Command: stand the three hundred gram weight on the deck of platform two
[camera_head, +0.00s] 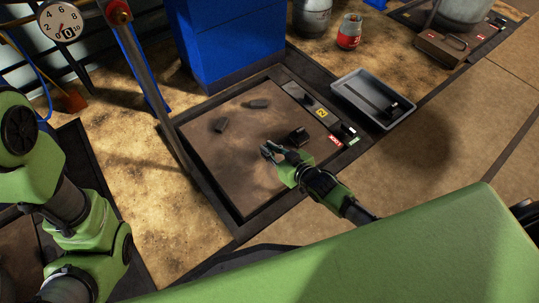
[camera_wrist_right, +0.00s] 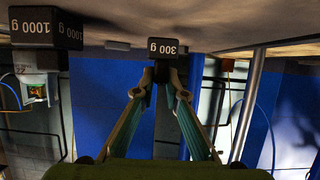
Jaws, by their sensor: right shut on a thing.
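My right gripper (camera_head: 268,151) reaches from the lower right over the brown deck (camera_head: 235,165) of platform two, beside its yellow 2 label (camera_head: 321,112). In the right wrist view, the gripper (camera_wrist_right: 164,70) is shut on a small dark block marked 300 g (camera_wrist_right: 163,48). The weight is at the fingertips, close to the deck surface; I cannot tell whether it touches. In the head view the fingers mostly hide it. The 1000 g weight (camera_wrist_right: 45,25) is to its left in the wrist view. My left arm shows at the left edge; its gripper is out of frame.
Other dark blocks stand on the deck: one at the left (camera_head: 221,124), one farther back (camera_head: 258,104), one right of my gripper (camera_head: 298,136). A grey tray (camera_head: 350,100) lies right of the platform. A blue cabinet (camera_head: 225,45) stands behind; a metal post (camera_head: 160,95) rises at left.

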